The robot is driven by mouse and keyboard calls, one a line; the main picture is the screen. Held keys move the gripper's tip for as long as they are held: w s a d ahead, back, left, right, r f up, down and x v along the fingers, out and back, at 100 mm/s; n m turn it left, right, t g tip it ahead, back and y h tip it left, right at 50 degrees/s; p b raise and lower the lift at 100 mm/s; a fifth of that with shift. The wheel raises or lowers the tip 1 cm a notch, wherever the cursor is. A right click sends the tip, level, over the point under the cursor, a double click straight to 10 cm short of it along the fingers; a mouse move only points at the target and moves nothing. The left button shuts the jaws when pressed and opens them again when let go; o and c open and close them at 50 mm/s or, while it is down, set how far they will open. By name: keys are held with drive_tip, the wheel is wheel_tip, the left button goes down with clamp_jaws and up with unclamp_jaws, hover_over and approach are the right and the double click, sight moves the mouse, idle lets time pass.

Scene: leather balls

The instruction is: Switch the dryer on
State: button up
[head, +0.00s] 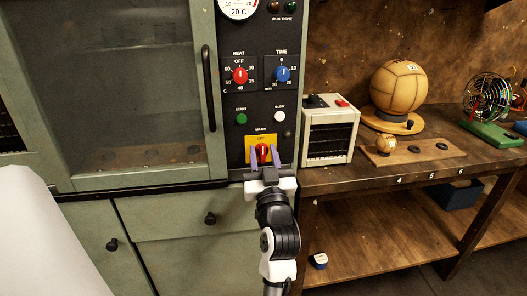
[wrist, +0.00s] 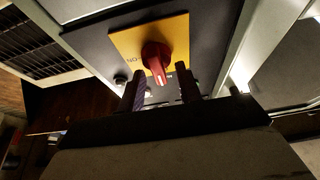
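The dryer is the green cabinet (head: 165,205) with a dark control panel (head: 290,98) to the right of its glass door. Low on the panel, a red main switch knob (head: 263,151) sits on a yellow plate (head: 261,138) with OFF printed above it. The knob's white mark seems to point up at OFF. In the wrist view the red knob (wrist: 156,57) stands out from the yellow plate (wrist: 178,32), with ON printed to its left. My gripper (head: 264,148) is open, its two purple fingers on either side of the knob. I cannot tell whether they touch it.
Above are a red heat knob (head: 239,75), a blue time knob (head: 282,74), a green start button (head: 241,119) and a white button (head: 279,116). A cream heater box (head: 331,133) stands close right on the wooden bench (head: 355,178). The dryer's door handle (head: 208,88) is left.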

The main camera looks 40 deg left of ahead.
drive_tip(key=shift+w+a, duration=0.1)
drive_tip(key=shift+a, duration=0.05)
drive_tip(key=c, duration=0.6)
drive_tip(key=shift+c, duration=0.2)
